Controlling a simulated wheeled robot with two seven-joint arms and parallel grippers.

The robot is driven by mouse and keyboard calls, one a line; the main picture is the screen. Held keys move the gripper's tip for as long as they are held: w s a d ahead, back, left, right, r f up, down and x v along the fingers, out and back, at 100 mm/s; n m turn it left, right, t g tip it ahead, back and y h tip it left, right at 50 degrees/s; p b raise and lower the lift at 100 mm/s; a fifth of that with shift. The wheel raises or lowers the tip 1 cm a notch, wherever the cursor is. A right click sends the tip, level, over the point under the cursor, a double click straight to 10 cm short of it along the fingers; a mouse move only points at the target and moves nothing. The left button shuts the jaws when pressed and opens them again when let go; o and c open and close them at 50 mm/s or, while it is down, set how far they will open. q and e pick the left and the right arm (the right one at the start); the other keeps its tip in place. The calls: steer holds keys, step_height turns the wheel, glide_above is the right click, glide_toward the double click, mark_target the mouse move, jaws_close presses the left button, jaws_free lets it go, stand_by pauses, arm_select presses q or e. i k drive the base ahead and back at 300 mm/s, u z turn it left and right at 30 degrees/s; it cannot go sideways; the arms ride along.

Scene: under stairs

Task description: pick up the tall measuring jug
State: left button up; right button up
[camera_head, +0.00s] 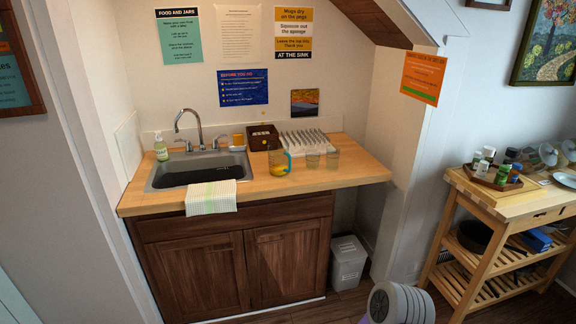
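A clear measuring jug (278,162) with a blue handle stands upright on the wooden counter (350,174), to the right of the sink. Something yellow shows low in the jug. Two clear glass vessels, one nearer the jug (312,160) and one further right (332,159), stand to its right, apart from it. They are too small to make out any markings. Neither of my grippers is in view, and nothing touches the jug.
The sink (165,182) has a tap (187,128) and a striped cloth (211,197) over its front edge. A dark box (263,137) and white drying rack (304,142) stand behind the jug. A bin (347,262) is below; a wooden trolley (482,185) is right. The counter's right end is clear.

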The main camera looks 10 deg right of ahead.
mark_target(280, 160)
steer(key=z, duration=0.75)
steer(key=i, duration=1.55)
steer(key=u, duration=0.45)
